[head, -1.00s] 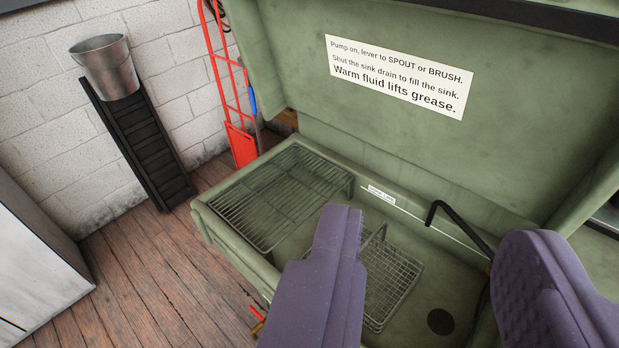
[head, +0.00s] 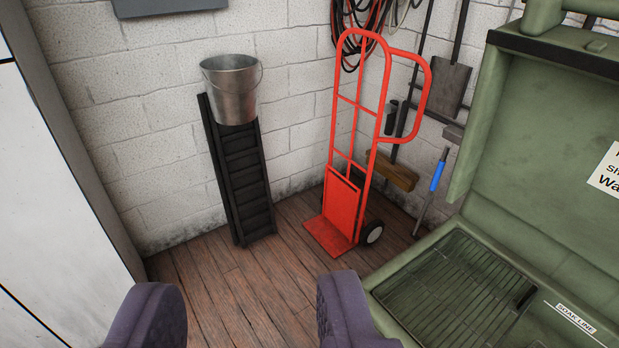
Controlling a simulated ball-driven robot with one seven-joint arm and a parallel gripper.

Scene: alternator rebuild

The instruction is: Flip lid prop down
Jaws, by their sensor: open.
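The green parts washer stands at the right, with its lid (head: 545,130) raised and its basin below. A wire rack (head: 450,290) lies in the left part of the basin. I cannot make out a lid prop in this view. My gripper (head: 250,325) shows as two purple fingers at the bottom edge, wide apart with only floor between them. It is empty and appears to the left of the washer in the picture.
A red hand truck (head: 345,215) stands by the wall beside the washer. A metal bucket (head: 230,90) rests on a black ramp (head: 240,180). A pale cabinet (head: 50,200) is at left. Wooden floor (head: 235,290) is clear between. A blue-handled tool (head: 438,175) leans at the wall.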

